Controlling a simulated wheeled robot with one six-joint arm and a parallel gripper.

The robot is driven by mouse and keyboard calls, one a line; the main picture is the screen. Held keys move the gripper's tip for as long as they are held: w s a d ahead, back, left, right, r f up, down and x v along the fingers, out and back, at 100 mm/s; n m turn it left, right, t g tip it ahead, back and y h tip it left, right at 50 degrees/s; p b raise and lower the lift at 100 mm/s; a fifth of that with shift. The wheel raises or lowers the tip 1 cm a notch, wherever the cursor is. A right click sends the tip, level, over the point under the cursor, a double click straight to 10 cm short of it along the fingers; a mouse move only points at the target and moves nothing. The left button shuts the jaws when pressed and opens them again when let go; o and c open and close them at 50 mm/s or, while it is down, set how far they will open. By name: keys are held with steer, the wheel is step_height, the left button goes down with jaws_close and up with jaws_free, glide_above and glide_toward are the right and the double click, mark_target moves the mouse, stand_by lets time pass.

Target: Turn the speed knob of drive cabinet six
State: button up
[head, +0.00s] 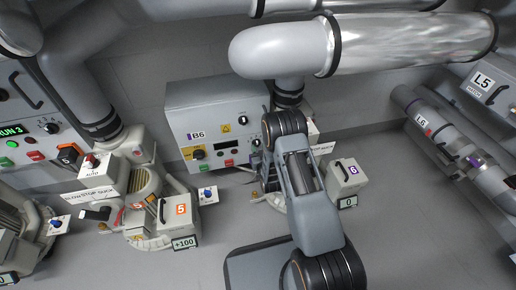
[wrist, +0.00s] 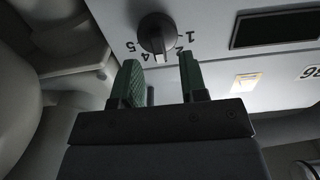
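Drive cabinet six is the pale grey box (head: 174,115) marked B6 in the head view. Its round dark speed knob (wrist: 155,33) shows upside down in the wrist view, with a printed scale around it. The 1, 2, 4 and 5 show; the lower end of its ridge points between 2 and 4. It also shows in the head view (head: 256,142), right of the display, beside my arm. My gripper (wrist: 160,60) is open and empty, its two green fingers reaching toward the knob. The fingertips appear short of the knob, one to each side. My arm hides the gripper in the head view.
A large grey pipe (head: 270,50) runs above. Blower unit 5 (head: 180,212) stands lower left, a box marked 6 (head: 345,178) right of my arm.

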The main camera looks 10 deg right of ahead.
steer(key=shift+w, duration=0.9)
steer(key=shift+c, duration=0.2)
jaws_close()
